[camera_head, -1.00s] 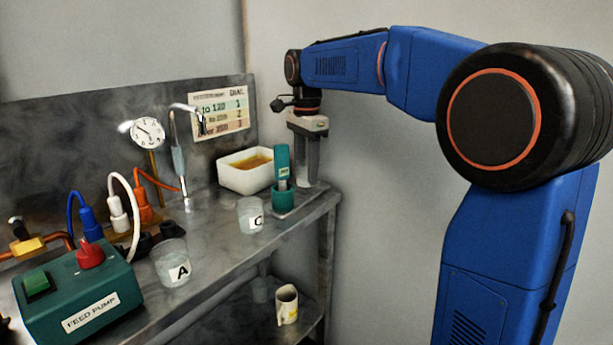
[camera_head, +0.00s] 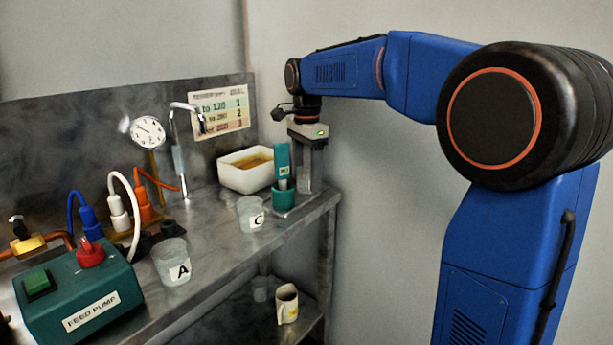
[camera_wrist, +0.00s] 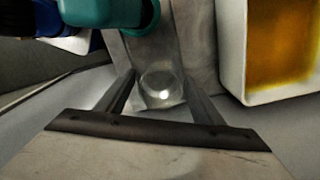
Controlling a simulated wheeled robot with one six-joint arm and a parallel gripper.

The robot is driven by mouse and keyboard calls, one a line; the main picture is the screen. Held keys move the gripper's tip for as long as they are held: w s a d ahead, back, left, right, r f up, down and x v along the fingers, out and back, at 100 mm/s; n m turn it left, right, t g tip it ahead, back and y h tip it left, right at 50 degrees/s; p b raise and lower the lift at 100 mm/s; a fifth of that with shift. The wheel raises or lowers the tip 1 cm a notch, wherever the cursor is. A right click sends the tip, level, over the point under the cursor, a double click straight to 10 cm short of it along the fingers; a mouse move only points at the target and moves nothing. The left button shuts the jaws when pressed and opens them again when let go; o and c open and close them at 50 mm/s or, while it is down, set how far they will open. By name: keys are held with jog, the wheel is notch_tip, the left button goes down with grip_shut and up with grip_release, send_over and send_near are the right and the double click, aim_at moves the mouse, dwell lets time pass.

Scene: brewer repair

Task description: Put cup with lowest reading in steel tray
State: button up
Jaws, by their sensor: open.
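Clear cup A (camera_head: 172,258) stands on the bench near the pump, its label facing me. Clear cup C (camera_head: 250,213) stands farther right. My gripper (camera_head: 306,184) is low at the bench's far right end, pointing down. In the wrist view my open gripper (camera_wrist: 158,92) has a small clear round cup (camera_wrist: 160,85) between its fingers, with no label readable. A teal handheld meter (camera_head: 283,165) stands in a teal holder (camera_head: 283,197) just left of the gripper. A grey metal plate or tray (camera_head: 297,210) shows under them; I cannot tell which.
A white tub of amber liquid (camera_head: 232,177) stands behind. A reading chart (camera_head: 222,110) and a round dial (camera_head: 148,131) are at the back panel. The feed pump (camera_head: 75,290) fills the left. A mug (camera_head: 287,305) stands on the lower shelf.

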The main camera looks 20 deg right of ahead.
notch_tip(320, 180, up, 12)
jog(key=s+d+f+n+t, duration=0.15)
jog(key=s+f+n, duration=0.3)
jog(key=s, duration=0.45)
jog(key=s+d+f+n+t, duration=0.1)
jog(key=s+d+f+n, duration=0.3)
jog(key=s, duration=0.5)
jog(key=s+d+f+n+t, duration=0.1)
jog(key=s+f+n, duration=0.6)
jog(key=s+f, duration=0.8)
notch_tip(320, 180, down, 4)
jog(key=shift+s+d+r+t, duration=0.2)
jog(key=shift+s+d+t, duration=0.05)
jog(key=shift+t, duration=0.4)
